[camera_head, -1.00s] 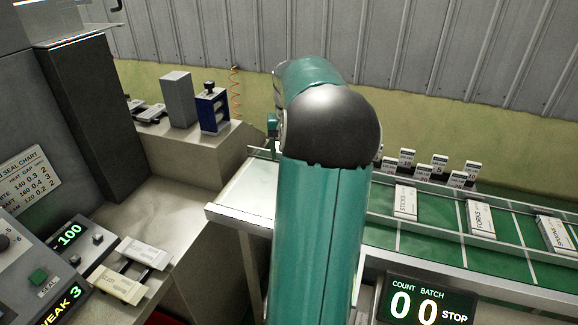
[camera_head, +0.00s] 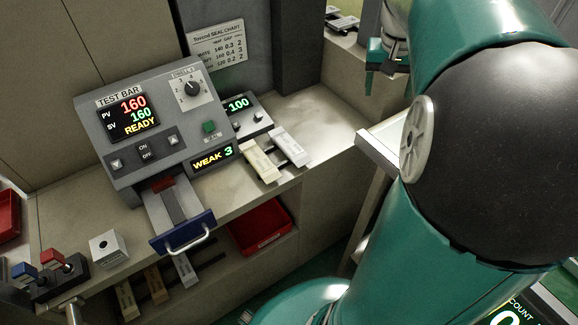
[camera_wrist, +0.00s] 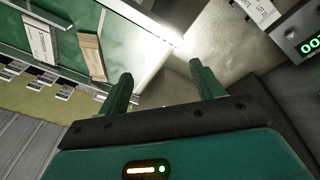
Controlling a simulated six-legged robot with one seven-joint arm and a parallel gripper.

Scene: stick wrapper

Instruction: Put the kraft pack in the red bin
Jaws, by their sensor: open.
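In the wrist view a brown, kraft-coloured pack (camera_wrist: 92,57) lies on the green conveyor, beside a white labelled pack. My gripper (camera_wrist: 160,76) is open with nothing between its fingers, right of the brown pack and apart from it. In the head view my gripper (camera_head: 382,62) shows partly at the upper right, beyond the bench. A red bin (camera_head: 262,226) sits in an opening under the bench front, below the sealer. Its interior is partly shaded. I see no pack in it.
A sealer (camera_head: 150,130) with a blue-fronted drawer (camera_head: 183,232) stands on the bench. Two pale packs (camera_head: 262,160) lie on a small rack beside it. Several packs sit in slots below. Another red container (camera_head: 8,215) is cut off at the left edge. Bare bench lies right of the rack.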

